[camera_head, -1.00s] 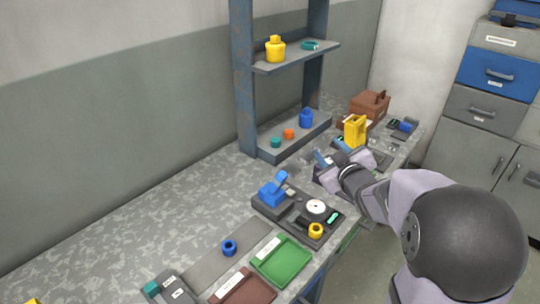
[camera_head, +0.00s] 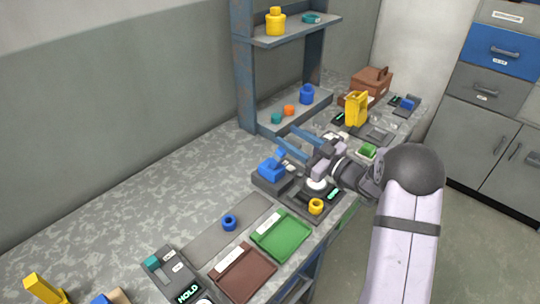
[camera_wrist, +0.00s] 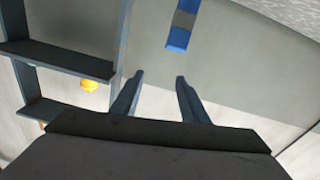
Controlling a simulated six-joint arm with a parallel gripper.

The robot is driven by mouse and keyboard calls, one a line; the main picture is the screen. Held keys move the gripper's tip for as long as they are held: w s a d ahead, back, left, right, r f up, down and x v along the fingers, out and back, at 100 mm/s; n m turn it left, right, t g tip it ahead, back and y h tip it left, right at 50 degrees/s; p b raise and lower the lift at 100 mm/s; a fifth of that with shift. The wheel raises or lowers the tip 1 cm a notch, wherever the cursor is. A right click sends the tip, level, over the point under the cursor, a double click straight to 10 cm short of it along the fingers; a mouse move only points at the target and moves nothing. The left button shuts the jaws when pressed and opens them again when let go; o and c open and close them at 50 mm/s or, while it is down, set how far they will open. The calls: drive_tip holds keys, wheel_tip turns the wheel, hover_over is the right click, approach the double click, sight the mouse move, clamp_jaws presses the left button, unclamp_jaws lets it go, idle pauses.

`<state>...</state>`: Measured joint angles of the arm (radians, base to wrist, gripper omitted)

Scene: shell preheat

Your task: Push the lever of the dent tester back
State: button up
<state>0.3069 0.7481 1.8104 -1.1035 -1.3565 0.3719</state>
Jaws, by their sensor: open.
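The dent tester (camera_head: 299,200) is a dark base on the bench with a white dial, a yellow ring (camera_head: 316,206) at its front and a blue block at its back left. The blue lever (camera_head: 279,161) rises tilted from that block. My gripper (camera_head: 286,135) is open and empty. Its two blue-grey fingers point toward the wall, above and behind the tester, apart from the lever. My wrist hides part of the tester and dial. The wrist view shows both fingertips (camera_wrist: 160,76) apart and a blue bar with a grey middle (camera_wrist: 182,25) beyond them; I cannot tell whether it is the lever.
A shelf rack (camera_head: 247,70) with jars and rings stands behind. Green (camera_head: 305,235) and brown (camera_head: 262,282) trays and a blue ring (camera_head: 229,222) lie in front left. A yellow holder (camera_head: 356,108) and brown box (camera_head: 375,82) stand at the far right.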

sight(277, 159)
wheel_tip(277, 159, down, 6)
drive_tip(key=a+m+g, duration=0.1)
drive_tip(key=shift+p+x, duration=0.6)
drive_tip(key=shift+x, duration=3.1)
drive_tip(key=shift+c, duration=0.6)
clamp_jaws()
